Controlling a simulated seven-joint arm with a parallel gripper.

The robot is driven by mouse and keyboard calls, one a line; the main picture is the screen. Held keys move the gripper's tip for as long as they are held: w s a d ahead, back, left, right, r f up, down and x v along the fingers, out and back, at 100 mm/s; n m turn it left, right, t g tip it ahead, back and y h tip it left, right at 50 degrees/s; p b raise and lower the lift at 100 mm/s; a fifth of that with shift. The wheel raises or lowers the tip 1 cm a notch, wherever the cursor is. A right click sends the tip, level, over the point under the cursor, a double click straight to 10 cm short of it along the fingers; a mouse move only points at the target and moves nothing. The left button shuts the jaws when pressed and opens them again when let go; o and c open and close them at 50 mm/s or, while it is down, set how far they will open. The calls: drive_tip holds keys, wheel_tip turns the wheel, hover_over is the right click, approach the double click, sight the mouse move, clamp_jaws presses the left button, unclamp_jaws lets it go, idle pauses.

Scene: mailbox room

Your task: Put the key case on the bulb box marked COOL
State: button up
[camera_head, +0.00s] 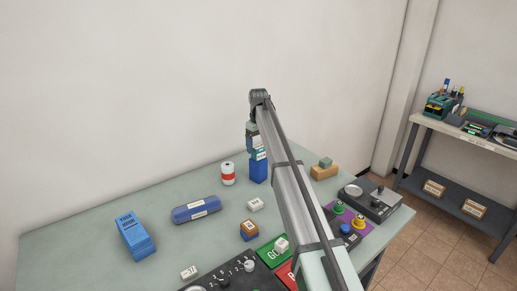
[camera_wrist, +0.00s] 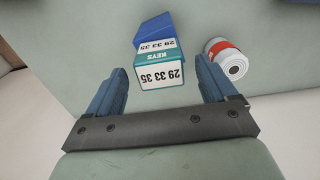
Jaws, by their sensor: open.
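The key case (camera_wrist: 162,70), a teal box with a white label reading KEYS and 29 33 35, shows upside down in the wrist view. A blue body (camera_wrist: 158,32) adjoins it; I cannot tell whether it is a separate box. In the head view the teal-and-white part (camera_head: 260,155) is at the top of a tall blue box (camera_head: 258,172), partly behind my arm. My gripper (camera_wrist: 160,76) is open, with a finger on each side of the case and gaps between. It also shows above the case in the head view (camera_head: 251,138). I can read no COOL marking.
A white-and-red can (camera_head: 228,173) stands left of the blue box. A blue case (camera_head: 196,209), blue leaflet stack (camera_head: 135,236), small white boxes (camera_head: 255,204) and a brown-and-blue block (camera_head: 249,229) lie leftward and forward.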

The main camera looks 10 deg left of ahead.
sight(258, 146)
wheel_tip(258, 146, up, 10)
drive_tip(key=shift+r, duration=0.15)
